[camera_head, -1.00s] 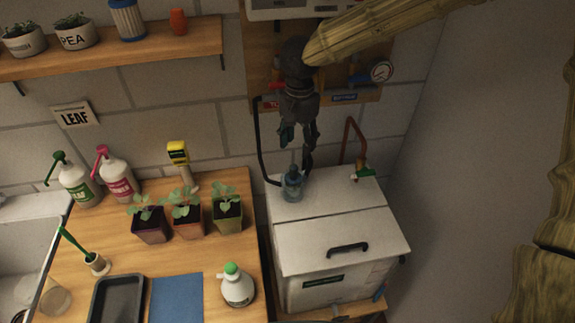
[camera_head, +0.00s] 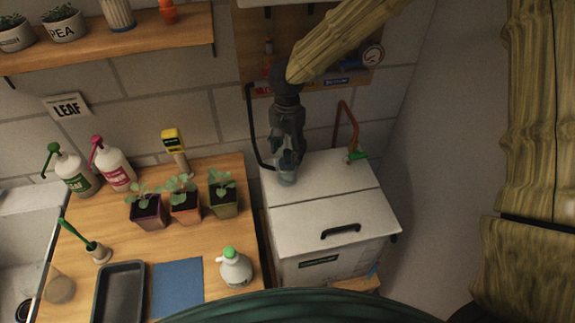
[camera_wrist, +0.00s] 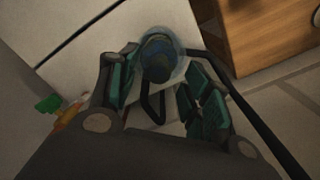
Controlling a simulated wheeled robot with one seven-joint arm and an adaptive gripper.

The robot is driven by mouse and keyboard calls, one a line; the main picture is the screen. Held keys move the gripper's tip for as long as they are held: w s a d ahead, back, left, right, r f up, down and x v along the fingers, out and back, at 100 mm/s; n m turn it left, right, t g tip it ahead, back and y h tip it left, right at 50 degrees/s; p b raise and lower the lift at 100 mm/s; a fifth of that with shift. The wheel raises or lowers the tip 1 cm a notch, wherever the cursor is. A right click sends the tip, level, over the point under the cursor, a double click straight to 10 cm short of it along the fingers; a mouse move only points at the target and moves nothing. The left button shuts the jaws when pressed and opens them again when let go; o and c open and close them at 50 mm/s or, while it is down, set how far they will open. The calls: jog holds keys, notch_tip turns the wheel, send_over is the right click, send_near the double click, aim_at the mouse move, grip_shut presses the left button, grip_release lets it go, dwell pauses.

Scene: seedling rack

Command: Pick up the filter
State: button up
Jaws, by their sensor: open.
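A small translucent blue canister (camera_head: 287,177), which may be the filter, stands on the white lidded box. It also shows in the wrist view (camera_wrist: 160,54), with a dark core. My gripper (camera_head: 286,158) points down directly over the canister. Its teal-padded fingers are open, one on each side of the canister's upper part, which they partly hide in the head view. I cannot tell whether the pads touch it. A white-and-blue ribbed cylinder (camera_head: 118,14), also filter-like, stands on the wall shelf at upper left, far from my gripper.
The white box (camera_head: 335,198) has a black handle (camera_head: 341,231). A black hose (camera_head: 250,125) runs down left of my gripper; a copper pipe with a green valve (camera_head: 357,156) is to the right. Potted seedlings (camera_head: 185,207) and bottles stand on the wooden bench at left.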

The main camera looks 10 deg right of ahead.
aim_at(287, 165)
jog(key=shift+f, duration=0.55)
jog(key=shift+s+f, duration=0.2)
jog(key=shift+f, duration=0.4)
jog(key=shift+w, duration=0.1)
jog(key=shift+f, duration=0.1)
jog(key=shift+c, duration=0.5)
grip_shut()
jog(key=shift+r, duration=0.2)
